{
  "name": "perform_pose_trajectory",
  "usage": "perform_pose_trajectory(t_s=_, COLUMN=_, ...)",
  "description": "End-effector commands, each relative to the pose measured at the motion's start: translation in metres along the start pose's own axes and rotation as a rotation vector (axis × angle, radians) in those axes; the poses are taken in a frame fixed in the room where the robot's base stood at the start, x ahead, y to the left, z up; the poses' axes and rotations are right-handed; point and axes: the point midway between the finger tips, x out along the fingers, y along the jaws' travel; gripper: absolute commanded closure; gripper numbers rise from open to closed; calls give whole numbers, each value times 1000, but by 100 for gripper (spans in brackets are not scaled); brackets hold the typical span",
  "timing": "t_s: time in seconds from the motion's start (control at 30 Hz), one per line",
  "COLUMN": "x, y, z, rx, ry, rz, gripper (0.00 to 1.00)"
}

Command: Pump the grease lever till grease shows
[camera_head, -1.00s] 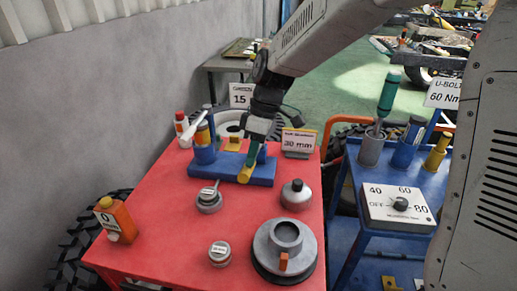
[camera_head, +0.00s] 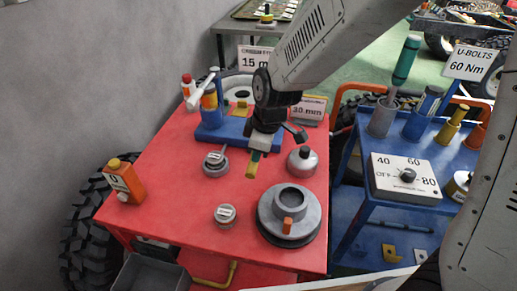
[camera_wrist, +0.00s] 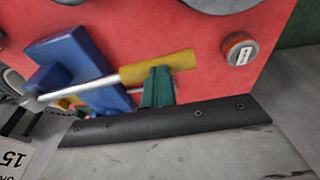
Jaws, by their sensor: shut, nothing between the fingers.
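The blue pump base (camera_head: 235,128) stands at the back of the red table, with a blue post and a white bar (camera_head: 203,88) at its left end. My gripper (camera_head: 254,162) points down at the front right of the base and is shut. A yellow piece shows at its tip. In the wrist view a pale lever rod (camera_wrist: 90,87) runs across the blue base to a yellow grip (camera_wrist: 180,63). My green fingertips (camera_wrist: 157,88) overlap the grip; whether they touch it I cannot tell. I can make out no grease.
Two small grey canisters (camera_head: 215,162) (camera_head: 226,215), a rounded grey pot (camera_head: 301,159) and a large grey ring (camera_head: 290,208) stand on the table. An orange bottle (camera_head: 124,181) is at the left edge. A blue cart (camera_head: 365,217) with a dial box stands right.

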Motion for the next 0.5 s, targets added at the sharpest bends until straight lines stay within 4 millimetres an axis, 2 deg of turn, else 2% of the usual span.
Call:
perform_pose_trajectory(t_s=0.03, x=9, y=-6, z=6, rx=2, ry=-16, rz=-18, gripper=100)
perform_pose_trajectory(t_s=0.1, x=9, y=-7, z=6, rx=2, ry=-17, rz=-20, gripper=100)
perform_pose_trajectory(t_s=0.37, x=9, y=-8, z=6, rx=2, ry=-18, rz=-21, gripper=100)
perform_pose_trajectory(t_s=0.5, x=2, y=-8, z=5, rx=0, ry=-15, rz=-19, gripper=100)
